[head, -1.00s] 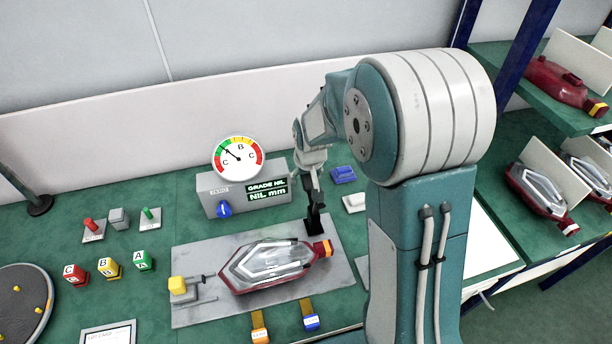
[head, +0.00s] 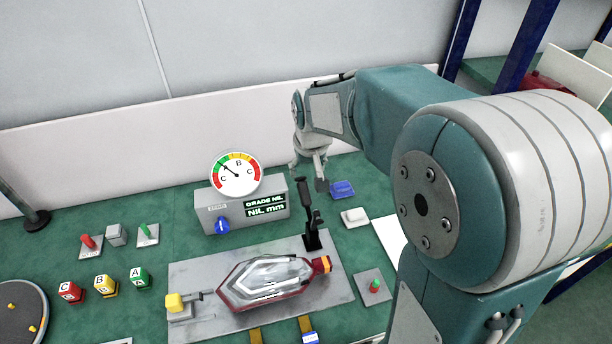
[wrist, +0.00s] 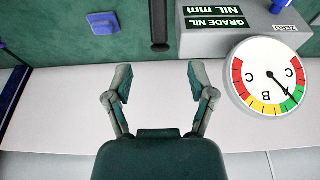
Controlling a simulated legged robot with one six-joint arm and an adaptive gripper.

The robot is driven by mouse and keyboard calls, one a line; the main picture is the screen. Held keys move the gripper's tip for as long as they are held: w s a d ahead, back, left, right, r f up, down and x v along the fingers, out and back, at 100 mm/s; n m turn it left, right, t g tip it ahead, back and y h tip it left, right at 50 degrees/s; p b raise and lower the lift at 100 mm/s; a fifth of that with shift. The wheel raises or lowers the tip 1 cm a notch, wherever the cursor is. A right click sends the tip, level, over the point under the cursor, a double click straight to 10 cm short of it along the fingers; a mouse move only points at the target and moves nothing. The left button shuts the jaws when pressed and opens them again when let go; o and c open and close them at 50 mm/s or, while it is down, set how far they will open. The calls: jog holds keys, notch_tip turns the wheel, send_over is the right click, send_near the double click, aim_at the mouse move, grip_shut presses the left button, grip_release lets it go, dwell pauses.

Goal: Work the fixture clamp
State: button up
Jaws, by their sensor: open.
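The fixture clamp (head: 305,200) is a black lever standing nearly upright at the back right of a grey plate (head: 205,327). Its black handle also shows in the wrist view (wrist: 159,24), beyond my fingertips and roughly centred between them. A red-rimmed tail lamp (head: 268,280) with a clear lens and a yellow-banded end lies on the plate, that end near the clamp's foot. My gripper (head: 308,178) is behind and above the clamp handle in the head view. In the wrist view my gripper (wrist: 159,82) is open and empty, with a gap to the handle.
A gauge box (head: 245,208) with a round dial and blue knob stands close left of the clamp. A blue block (head: 342,189), a white block (head: 354,217) and a red-green button (head: 375,286) sit to the right. A yellow-topped stop (head: 177,304) is at the plate's left end.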

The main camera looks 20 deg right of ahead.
jog(key=shift+r, duration=0.1)
dwell(0.4)
jog(key=s+r+t, duration=0.1)
jog(key=s+r, duration=0.3)
jog(key=s, duration=0.7)
jog(key=s+r+t, duration=0.1)
jog(key=s+r, duration=0.2)
jog(key=s, duration=0.7)
jog(key=shift+s+r+t, duration=0.3)
jog(key=shift+s+r, duration=0.05)
jog(key=shift+r, duration=0.05)
jog(key=shift+s, duration=0.2)
grip_shut()
jog(key=m+g+y, duration=0.6)
jog(key=m+y, duration=0.1)
jog(key=y, duration=0.1)
send_near(306, 201)
jog(key=s+a+r, duration=0.4)
jog(key=s+r, duration=0.1)
jog(key=s, duration=0.3)
jog(key=w+d+f+m+t+y, duration=0.3)
jog(key=w+d+f+m+y, duration=0.4)
jog(key=w+d+f, duration=0.35)
jog(key=shift+h, duration=0.3)
jog(key=x, duration=1.2)
jog(key=shift+s+f, duration=0.15)
jog(key=shift+f, duration=0.05)
